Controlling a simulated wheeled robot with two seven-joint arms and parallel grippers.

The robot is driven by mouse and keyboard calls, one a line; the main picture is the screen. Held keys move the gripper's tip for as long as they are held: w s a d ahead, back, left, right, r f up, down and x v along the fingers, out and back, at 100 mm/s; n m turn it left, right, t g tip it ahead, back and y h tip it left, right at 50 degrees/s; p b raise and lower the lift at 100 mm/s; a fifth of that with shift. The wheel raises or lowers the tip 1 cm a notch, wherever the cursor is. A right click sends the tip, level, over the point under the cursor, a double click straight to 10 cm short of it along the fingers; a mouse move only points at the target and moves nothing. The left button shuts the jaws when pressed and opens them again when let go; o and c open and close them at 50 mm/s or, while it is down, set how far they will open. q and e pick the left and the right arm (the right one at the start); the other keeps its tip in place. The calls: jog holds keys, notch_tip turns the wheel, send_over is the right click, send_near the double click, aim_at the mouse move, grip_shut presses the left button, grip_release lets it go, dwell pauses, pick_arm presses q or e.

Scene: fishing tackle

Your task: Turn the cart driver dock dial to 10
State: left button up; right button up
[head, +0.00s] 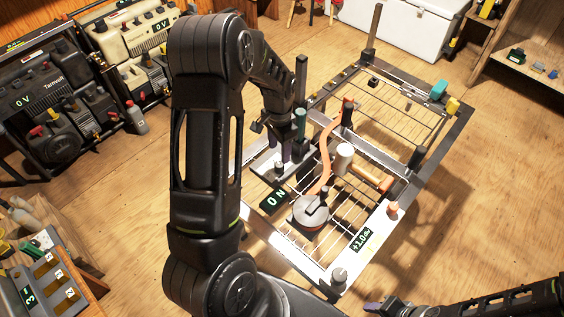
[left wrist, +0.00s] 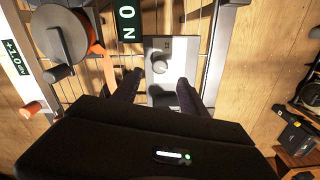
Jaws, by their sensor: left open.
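A light grey plate (left wrist: 172,50) carries a round grey knob (left wrist: 159,66), which looks like the dock dial. In the head view the knob (head: 279,167) stands on the cart's left side, partly crowded by my gripper. Its setting is too small to read. A dark display reading 0 N (left wrist: 128,20) sits beside the plate; it also shows in the head view (head: 274,199). My left gripper (left wrist: 157,92) is open and empty, its two dark fingers apart, with the knob just beyond the tips and roughly between them. My right gripper (head: 381,305) is at the bottom edge, mostly cut off.
The wire-racked cart frame (head: 435,143) has upright posts. A reel-like drum (head: 310,211), an orange strap (head: 327,155), a white cylinder (head: 343,158) and a +1.0 display (head: 362,239) lie right of the plate. Equipment cases (head: 50,95) stand at left.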

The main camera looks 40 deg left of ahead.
aim_at(280, 164)
pick_arm(q)
jog(key=shift+f, duration=0.15)
notch_tip(280, 164, down, 8)
jog(key=shift+r, duration=0.2)
jog(key=shift+c, duration=0.5)
grip_shut()
